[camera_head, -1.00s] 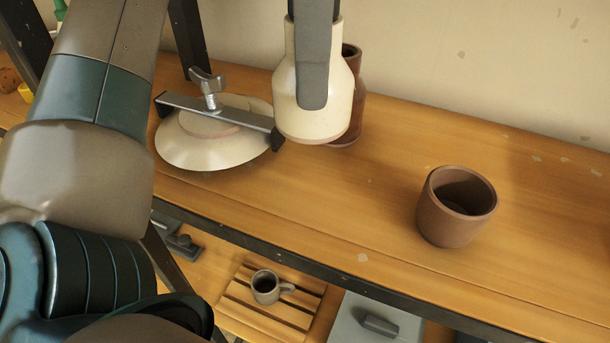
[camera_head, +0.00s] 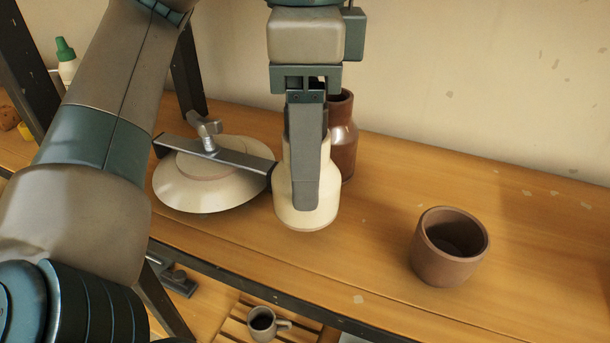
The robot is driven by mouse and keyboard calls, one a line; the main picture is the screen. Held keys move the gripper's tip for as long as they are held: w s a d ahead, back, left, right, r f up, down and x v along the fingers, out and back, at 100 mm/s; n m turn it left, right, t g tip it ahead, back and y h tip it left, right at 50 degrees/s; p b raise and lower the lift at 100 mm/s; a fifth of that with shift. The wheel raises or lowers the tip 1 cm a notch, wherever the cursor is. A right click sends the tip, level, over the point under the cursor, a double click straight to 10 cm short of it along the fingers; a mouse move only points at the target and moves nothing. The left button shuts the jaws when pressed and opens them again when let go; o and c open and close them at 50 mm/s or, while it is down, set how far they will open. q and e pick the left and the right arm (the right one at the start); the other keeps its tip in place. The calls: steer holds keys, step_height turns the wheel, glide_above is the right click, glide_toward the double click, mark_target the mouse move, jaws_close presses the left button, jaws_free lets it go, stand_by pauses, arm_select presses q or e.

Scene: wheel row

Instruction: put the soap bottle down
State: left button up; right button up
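The soap bottle, a cream bottle with a rounded shoulder (camera_head: 328,205), is upright in the middle of the view. My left gripper (camera_head: 305,190) reaches down from above. One finger lies along the bottle's near side; the other is hidden behind it. The gripper appears shut on the bottle. The bottle's base is at or very close to the wooden shelf top (camera_head: 390,185); I cannot tell whether it touches. My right gripper is not in view.
A brown jar (camera_head: 344,140) stands close behind the bottle. A cream dish (camera_head: 205,190) with a metal clamp (camera_head: 215,150) is just left. A brown cup (camera_head: 450,247) stands right. Free wood lies between bottle and cup. A grey mug (camera_head: 263,324) is below.

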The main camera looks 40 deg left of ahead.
arm_select(q)
steer(key=shift+f, duration=0.1)
steer(key=shift+f+p, duration=0.3)
steer(key=shift+f, duration=1.45)
steer(key=shift+f, duration=0.1)
steer(key=o, duration=1.3)
steer(key=shift+c, duration=0.2)
steer(key=shift+r+b, duration=0.6)
steer(key=shift+r, duration=3.25)
steer(key=shift+d, duration=0.1)
